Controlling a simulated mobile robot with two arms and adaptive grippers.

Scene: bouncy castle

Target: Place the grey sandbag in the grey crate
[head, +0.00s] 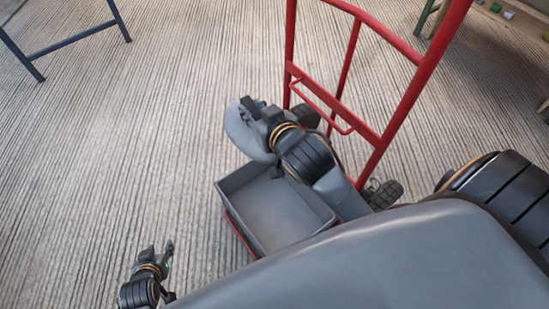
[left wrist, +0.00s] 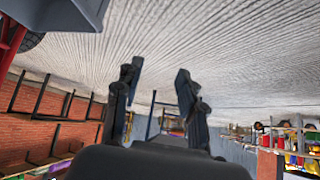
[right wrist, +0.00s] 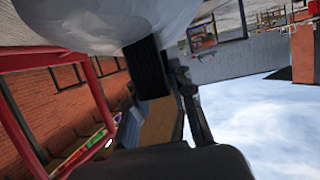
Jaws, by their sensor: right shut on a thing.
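The grey sandbag (head: 240,132) hangs from my right gripper (head: 256,112) in the head view, at the far edge of the crate. The gripper is shut on it. The sandbag also fills the top of the right wrist view (right wrist: 100,22). The grey crate (head: 250,242) looks empty where I can see inside; my right arm and body hide its right and near parts. My left gripper (head: 168,250) is left of the crate, apart from it. Its two fingers stand apart with nothing between them in the left wrist view (left wrist: 158,82).
The crate sits at the foot of a red hand truck (head: 330,95) with dark wheels (head: 384,194). A blue-grey metal frame (head: 75,42) stands at the top left. Small items lie on a surface (head: 515,20) at the top right. The ribbed floor to the left is clear.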

